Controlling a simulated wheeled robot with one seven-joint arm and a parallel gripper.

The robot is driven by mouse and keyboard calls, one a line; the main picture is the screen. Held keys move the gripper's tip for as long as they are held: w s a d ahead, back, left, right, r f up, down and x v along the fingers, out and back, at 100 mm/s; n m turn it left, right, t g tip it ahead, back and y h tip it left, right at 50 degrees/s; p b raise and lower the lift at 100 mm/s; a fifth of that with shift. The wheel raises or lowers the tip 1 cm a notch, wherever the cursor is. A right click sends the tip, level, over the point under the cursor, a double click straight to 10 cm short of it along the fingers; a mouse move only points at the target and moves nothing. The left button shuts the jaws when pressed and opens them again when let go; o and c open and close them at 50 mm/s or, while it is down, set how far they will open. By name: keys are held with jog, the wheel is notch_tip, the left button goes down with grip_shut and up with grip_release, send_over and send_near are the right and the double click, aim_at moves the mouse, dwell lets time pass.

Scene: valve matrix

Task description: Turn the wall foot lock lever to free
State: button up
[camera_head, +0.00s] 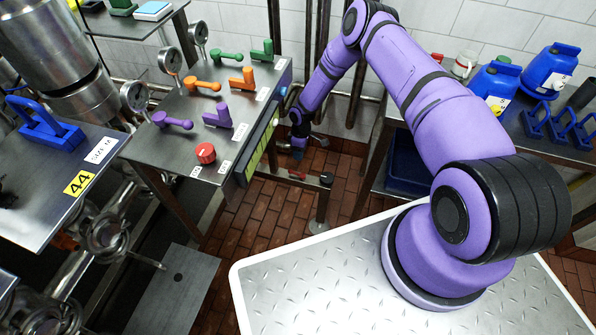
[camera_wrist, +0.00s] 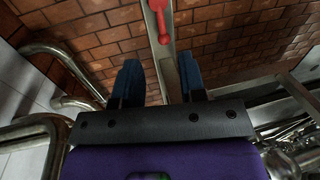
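A red lever (camera_wrist: 160,22) with a rounded end lies along a narrow grey metal bar (camera_wrist: 165,70) at the top of the wrist view. I take it for the foot lock lever, but no label shows. In the head view a small red part (camera_head: 297,175) shows low on a metal stand, beside a black knob (camera_head: 326,179). My gripper (camera_wrist: 160,75) is open, its two dark blue fingers apart with nothing held. The red lever is beyond the fingertips, with no contact visible. In the head view my gripper (camera_head: 298,146) is small and points down, above the red part.
A steel table (camera_head: 180,135) with coloured handles, gauges and a red knob (camera_head: 205,153) stands left of my gripper. A bench (camera_head: 545,135) with blue jugs is to the right. Curved pipes (camera_wrist: 55,85) run close on the left in the wrist view. Brick floor (camera_head: 262,215) lies open below.

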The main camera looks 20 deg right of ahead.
aim_at(298, 173)
jog(key=f, duration=0.3)
jog(key=s+f, duration=0.1)
jog(key=f, duration=0.3)
jog(key=a+f, duration=0.1)
jog(key=f, duration=0.2)
jog(key=shift+s+f, duration=0.25)
jog(key=shift+s, duration=0.15)
jog(key=shift+c, duration=0.3)
jog(key=c, duration=0.5)
